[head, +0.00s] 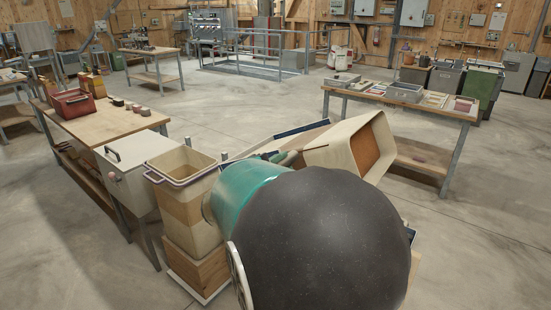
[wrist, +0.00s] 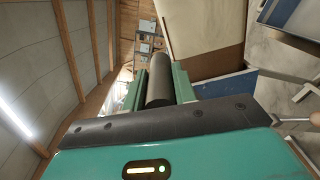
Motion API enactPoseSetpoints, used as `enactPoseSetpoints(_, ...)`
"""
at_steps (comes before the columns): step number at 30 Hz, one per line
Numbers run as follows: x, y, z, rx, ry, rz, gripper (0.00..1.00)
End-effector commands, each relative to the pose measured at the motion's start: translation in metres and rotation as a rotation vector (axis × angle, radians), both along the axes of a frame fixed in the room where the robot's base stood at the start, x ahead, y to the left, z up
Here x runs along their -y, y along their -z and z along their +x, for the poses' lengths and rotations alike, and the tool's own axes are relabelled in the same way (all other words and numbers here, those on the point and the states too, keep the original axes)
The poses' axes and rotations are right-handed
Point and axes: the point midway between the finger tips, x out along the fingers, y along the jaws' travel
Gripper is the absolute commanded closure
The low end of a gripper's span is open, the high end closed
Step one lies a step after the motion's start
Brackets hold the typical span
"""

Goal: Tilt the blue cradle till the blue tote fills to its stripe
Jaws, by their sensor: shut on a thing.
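A large cream bin (head: 340,128) lies tipped to one side beyond my arm, with a brown surface showing inside its rim. Dark blue edging (head: 297,130) shows behind it, perhaps part of the blue cradle; blue panels (wrist: 300,18) also show in the wrist view. My gripper (head: 290,157) is beside the bin, mostly hidden by my arm. In the wrist view its green fingers (wrist: 158,90) are shut on a dark round bar (wrist: 158,78). A tan tote (head: 181,160) stands upright at left; I cannot make out a blue tote or its stripe.
The tan tote stands on a wooden block (head: 196,266). A workbench (head: 115,122) with a red crate (head: 74,103) is at left. Another table (head: 425,107) with trays stands at right. Open concrete floor lies between and beyond them.

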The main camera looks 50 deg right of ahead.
Motion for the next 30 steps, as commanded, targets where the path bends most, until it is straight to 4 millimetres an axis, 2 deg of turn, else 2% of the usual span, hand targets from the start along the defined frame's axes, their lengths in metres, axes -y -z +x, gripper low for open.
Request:
enactPoseSetpoints(1,-0.001,0.005,-0.002,-0.009,0.001,0.006,1.0)
enactPoseSetpoints(13,-0.001,0.008,0.0,-0.012,-0.002,0.008,1.0)
enactPoseSetpoints(14,-0.001,0.008,0.0,-0.012,-0.001,0.009,0.71)
enactPoseSetpoints(17,-0.001,0.007,0.0,-0.011,-0.002,0.008,0.51)
enactPoseSetpoints(26,-0.001,0.005,0.0,-0.006,-0.001,0.004,0.51)
enactPoseSetpoints(30,-0.011,0.004,0.0,-0.004,-0.001,0.004,0.51)
